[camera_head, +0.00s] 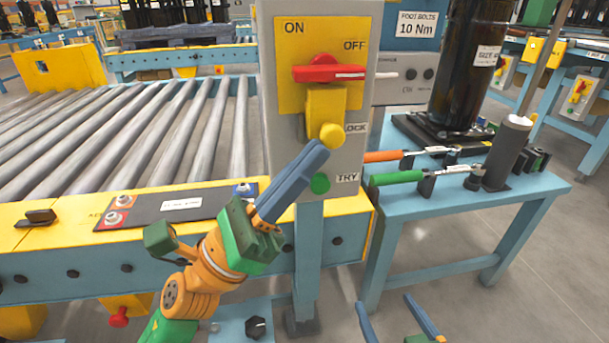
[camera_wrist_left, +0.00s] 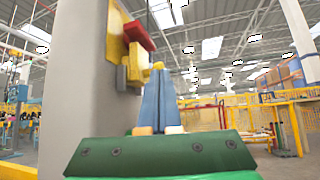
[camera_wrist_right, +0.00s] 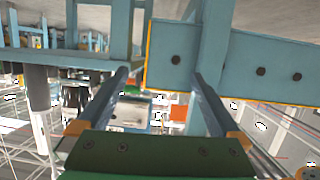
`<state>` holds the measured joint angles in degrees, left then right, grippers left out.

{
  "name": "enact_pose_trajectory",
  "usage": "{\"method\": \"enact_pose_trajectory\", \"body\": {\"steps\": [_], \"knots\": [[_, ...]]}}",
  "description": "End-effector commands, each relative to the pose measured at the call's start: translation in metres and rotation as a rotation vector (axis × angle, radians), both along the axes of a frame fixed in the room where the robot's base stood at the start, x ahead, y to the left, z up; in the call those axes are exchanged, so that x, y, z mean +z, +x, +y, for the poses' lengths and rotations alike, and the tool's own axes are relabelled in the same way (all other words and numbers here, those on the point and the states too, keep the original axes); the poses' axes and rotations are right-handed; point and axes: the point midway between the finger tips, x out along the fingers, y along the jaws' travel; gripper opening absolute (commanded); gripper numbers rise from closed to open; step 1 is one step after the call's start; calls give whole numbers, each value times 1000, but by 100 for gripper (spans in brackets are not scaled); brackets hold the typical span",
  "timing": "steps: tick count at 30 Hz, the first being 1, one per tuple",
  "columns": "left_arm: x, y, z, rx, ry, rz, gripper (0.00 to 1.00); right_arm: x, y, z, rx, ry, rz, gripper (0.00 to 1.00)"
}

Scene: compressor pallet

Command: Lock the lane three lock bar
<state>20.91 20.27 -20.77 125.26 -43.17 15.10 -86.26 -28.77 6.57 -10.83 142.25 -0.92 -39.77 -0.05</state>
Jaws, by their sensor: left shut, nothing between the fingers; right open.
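The grey switch panel (camera_head: 382,40) carries a red handle (camera_head: 328,73) lying across, a yellow lock bar (camera_head: 322,103) below it, and a round yellow knob (camera_head: 331,135) by the LOCK label. My left gripper (camera_head: 318,150) is shut and empty, its blue fingertips just below the knob. In the left wrist view my fingers (camera_wrist_left: 158,72) point up at the knob (camera_wrist_left: 158,66), with the red handle (camera_wrist_left: 138,36) above; whether they touch is unclear.
A green button (camera_head: 320,184) sits by the TRY label, close to my left fingers. A roller conveyor (camera_head: 130,130) lies left. On the right, a blue bench (camera_head: 400,215) holds orange-handled and green-handled tools (camera_head: 397,178) and a black cylinder (camera_head: 468,75).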

Motion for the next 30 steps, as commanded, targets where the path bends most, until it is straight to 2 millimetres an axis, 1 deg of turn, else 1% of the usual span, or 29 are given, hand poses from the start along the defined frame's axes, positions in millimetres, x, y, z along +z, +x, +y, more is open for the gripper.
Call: {"method": "enact_pose_trajectory", "body": {"steps": [1, 4, 7, 10, 25, 26, 29, 30], "knots": [[4, 0, 0, 0, 0, 0, 0, -8, -4, -2, -4, -11, 56, 100], [7, 0, 0, 0, -1, 0, 0, -26, -12, -6, -11, -30, 150, 100], [8, 0, 0, 0, -1, 0, 0, -35, -18, -8, -15, -40, 205, 100], [9, 0, 0, 0, -2, -1, 0, -39, -20, -9, -16, -44, 224, 100], [9, 0, 1, 1, -4, -3, 0, -38, -19, -9, -15, -42, 216, 100], [9, 0, 1, 1, -4, -3, 0, -36, -18, -8, -15, -40, 203, 100], [6, 1, 2, 1, -4, -4, 0, -21, -9, -4, -7, -23, 114, 100], [4, 1, 3, 1, -4, -4, 0, -13, -5, -2, -4, -13, 66, 100]]}}
